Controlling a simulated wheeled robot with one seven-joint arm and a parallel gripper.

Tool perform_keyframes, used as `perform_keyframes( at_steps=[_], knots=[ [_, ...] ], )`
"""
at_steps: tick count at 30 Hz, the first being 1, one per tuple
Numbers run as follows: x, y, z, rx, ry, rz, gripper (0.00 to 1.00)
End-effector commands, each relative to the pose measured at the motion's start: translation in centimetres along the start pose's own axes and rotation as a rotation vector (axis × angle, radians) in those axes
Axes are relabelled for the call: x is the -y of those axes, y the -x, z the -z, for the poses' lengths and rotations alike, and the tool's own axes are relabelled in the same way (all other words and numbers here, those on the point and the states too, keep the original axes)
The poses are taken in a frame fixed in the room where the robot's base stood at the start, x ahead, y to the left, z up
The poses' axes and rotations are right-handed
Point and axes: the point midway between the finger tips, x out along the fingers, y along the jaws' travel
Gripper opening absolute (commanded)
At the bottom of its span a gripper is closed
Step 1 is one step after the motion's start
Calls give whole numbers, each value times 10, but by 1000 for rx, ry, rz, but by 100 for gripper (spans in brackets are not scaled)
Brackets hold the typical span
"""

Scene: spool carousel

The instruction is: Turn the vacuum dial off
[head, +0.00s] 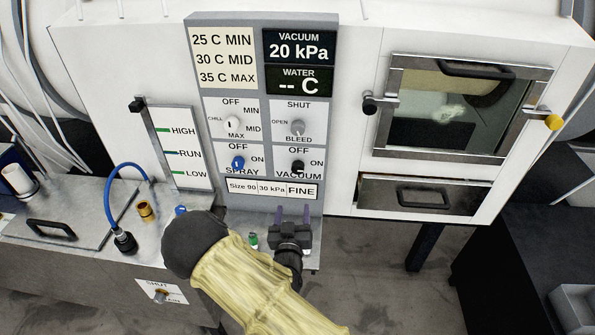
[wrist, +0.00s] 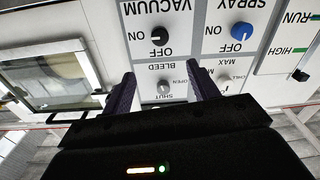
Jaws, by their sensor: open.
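The vacuum dial (head: 298,166) is a small black knob at the lower right of the grey control panel (head: 262,205), with OFF above it and ON to its right. In the wrist view, where the panel appears upside down, the vacuum dial (wrist: 159,36) sits above the gap between my fingers. I cannot tell clearly which mark its pointer faces. My gripper (head: 293,213) is open and empty, its fingers pointing at the panel, below the dial in the head view. In the wrist view my gripper (wrist: 161,84) has its two dark fingers wide apart, touching no knob.
The blue spray dial (head: 238,163) is left of the vacuum dial; the grey bleed knob (head: 298,128) is above it. The vacuum display (head: 298,50) reads 20 kPa. A windowed door (head: 455,105) and drawer (head: 420,194) are to the right. A blue hose (head: 122,172) stands left.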

Motion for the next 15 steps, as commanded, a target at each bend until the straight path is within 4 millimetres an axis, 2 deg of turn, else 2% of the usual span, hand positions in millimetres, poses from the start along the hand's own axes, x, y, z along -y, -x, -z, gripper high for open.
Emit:
perform_keyframes(
  at_steps=[7,15],
  knots=[
    [0,-12,2,1,-1,0,59],
    [-1,-53,3,1,0,-1,59]
  ],
)
